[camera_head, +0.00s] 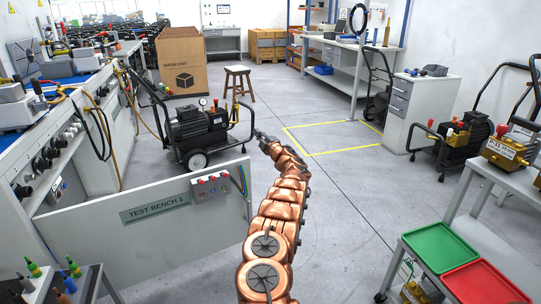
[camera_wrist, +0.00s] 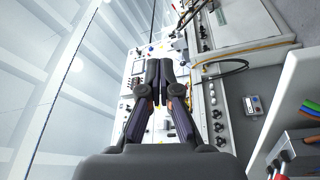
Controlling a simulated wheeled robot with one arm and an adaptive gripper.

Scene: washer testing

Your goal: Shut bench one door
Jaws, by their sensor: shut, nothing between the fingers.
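The bench one door (camera_head: 150,226), a pale grey panel labelled "TEST BENCH 1", stands swung open from the left bench (camera_head: 75,150) out across the floor. A control box with red knobs (camera_head: 211,187) and coloured wires sit near its free right edge. My copper arm rises to the right of that edge. My gripper (camera_head: 260,135) is shut and empty, above and beyond the door's top free corner, apart from it as far as I can tell. In the wrist view, my gripper's closed fingers (camera_wrist: 160,75) point toward the bench front. A pale panel with wires, apparently the door (camera_wrist: 290,85), shows at right.
A black pressure washer on wheels (camera_head: 200,130) stands behind the door, close to my gripper. A cardboard box (camera_head: 181,62) and a stool (camera_head: 238,80) are farther back. A cart with green (camera_head: 440,255) and red trays (camera_head: 483,283) is at right. The middle floor is clear.

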